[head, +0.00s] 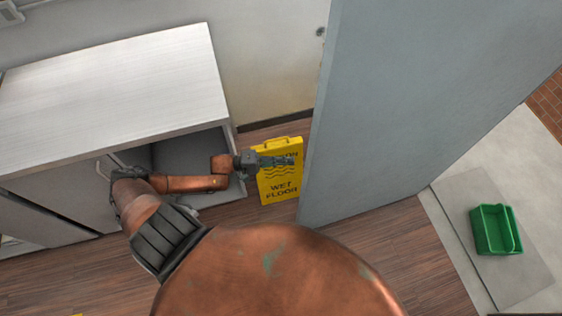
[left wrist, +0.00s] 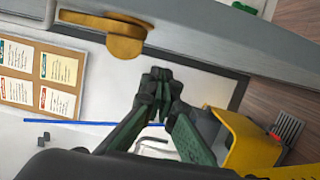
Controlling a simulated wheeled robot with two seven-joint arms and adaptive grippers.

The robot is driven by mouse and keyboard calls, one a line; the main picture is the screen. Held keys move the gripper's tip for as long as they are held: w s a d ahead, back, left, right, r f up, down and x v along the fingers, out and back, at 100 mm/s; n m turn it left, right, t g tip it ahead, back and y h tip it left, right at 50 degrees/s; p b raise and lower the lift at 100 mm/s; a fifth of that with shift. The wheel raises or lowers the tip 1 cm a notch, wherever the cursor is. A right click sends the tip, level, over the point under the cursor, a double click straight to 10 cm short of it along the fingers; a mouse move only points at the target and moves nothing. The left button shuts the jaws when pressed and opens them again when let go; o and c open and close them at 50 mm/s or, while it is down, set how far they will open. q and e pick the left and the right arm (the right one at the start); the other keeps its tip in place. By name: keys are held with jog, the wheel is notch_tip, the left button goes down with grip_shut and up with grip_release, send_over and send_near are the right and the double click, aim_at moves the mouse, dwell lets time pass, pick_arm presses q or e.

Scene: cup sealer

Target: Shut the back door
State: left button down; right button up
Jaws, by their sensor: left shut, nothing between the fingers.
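The back door (head: 420,95) is a large grey-blue panel that stands open, sticking out from the wall in the head view. In the left wrist view a grey door panel (left wrist: 215,55) crosses the top, with a brass-coloured handle (left wrist: 118,38) on it. My left gripper (head: 292,160) is shut and empty, just left of the door, in front of the upper part of a yellow wet floor sign. In the left wrist view its fingertips (left wrist: 161,76) are together, below the handle in the picture; I cannot tell whether they touch the door. My right gripper is not in view.
The yellow wet floor sign (head: 280,187) stands between the cabinet and the door. A cabinet with a pale top (head: 110,85) is at left, its front partly open. A green crate (head: 495,230) lies on a grey mat at right. Wooden floor (head: 385,235) is clear below the door.

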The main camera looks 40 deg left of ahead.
pick_arm(q)
jog(key=d, duration=0.7)
jog(key=shift+w+p, duration=0.35)
jog(key=shift+p, duration=0.05)
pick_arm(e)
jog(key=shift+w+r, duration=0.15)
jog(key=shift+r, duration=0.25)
